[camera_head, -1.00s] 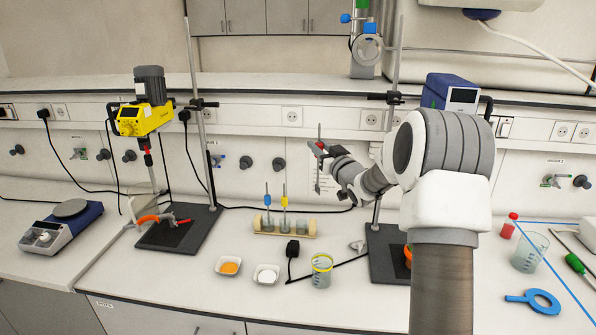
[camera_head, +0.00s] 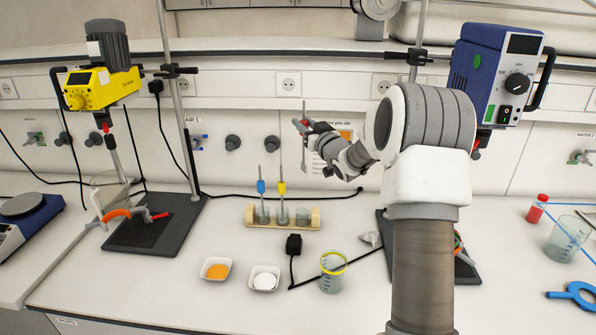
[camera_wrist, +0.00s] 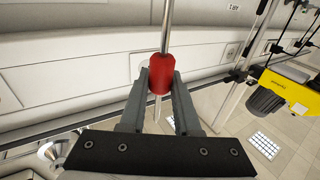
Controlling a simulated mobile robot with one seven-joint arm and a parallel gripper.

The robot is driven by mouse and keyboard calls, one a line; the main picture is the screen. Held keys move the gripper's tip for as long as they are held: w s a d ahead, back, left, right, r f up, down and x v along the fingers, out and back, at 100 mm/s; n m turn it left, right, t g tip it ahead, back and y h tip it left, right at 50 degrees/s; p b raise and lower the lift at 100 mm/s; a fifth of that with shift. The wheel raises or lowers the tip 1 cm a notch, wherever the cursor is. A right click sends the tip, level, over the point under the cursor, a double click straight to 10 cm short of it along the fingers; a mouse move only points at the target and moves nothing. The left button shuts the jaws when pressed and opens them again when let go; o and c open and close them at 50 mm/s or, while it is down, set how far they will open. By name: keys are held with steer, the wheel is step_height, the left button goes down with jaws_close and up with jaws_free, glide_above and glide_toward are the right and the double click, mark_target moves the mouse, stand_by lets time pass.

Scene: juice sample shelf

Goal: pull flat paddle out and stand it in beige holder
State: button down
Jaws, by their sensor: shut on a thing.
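My gripper (camera_head: 306,127) is shut on the red collar of a thin metal-shafted paddle and holds it upright in the air, behind and above the bench. In the wrist view the red collar (camera_wrist: 160,78) sits between the two fingers and the shaft runs up past it; the lower end is mostly hidden. In the head view the narrow grey paddle (camera_head: 304,156) hangs below the gripper. The beige holder (camera_head: 313,219) stands on the bench below. Two stirrers, one with a blue collar (camera_head: 261,186) and one with a yellow collar (camera_head: 282,187), stand in its left and middle places; no shaft rises from the right one.
White dishes with orange (camera_head: 217,270) and white (camera_head: 265,279) contents, a black plug (camera_head: 293,243) and a yellow-rimmed beaker (camera_head: 333,271) are in front of the holder. Stirrer stands are at left and right. A black cable (camera_head: 330,200) runs behind the holder.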

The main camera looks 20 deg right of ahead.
mark_target(304, 162)
steer(key=f+b, duration=0.3)
steer(key=f, duration=0.1)
steer(key=f+b, duration=0.3)
steer(key=f, duration=0.1)
steer(key=f+b, duration=0.3)
steer(key=b, duration=0.1)
steer(key=shift+w+f, duration=0.3)
steer(key=shift+f, duration=0.25)
steer(key=shift+f+b, duration=0.65)
steer(key=shift+f, duration=0.4)
steer(key=shift+b, duration=0.45)
steer(key=shift+f+b, duration=1.7)
steer(key=shift+b, duration=0.2)
steer(key=shift+f+b, duration=0.3)
steer(key=shift+f, duration=0.05)
steer(key=shift+f+b, duration=0.8)
steer(key=shift+f, duration=0.15)
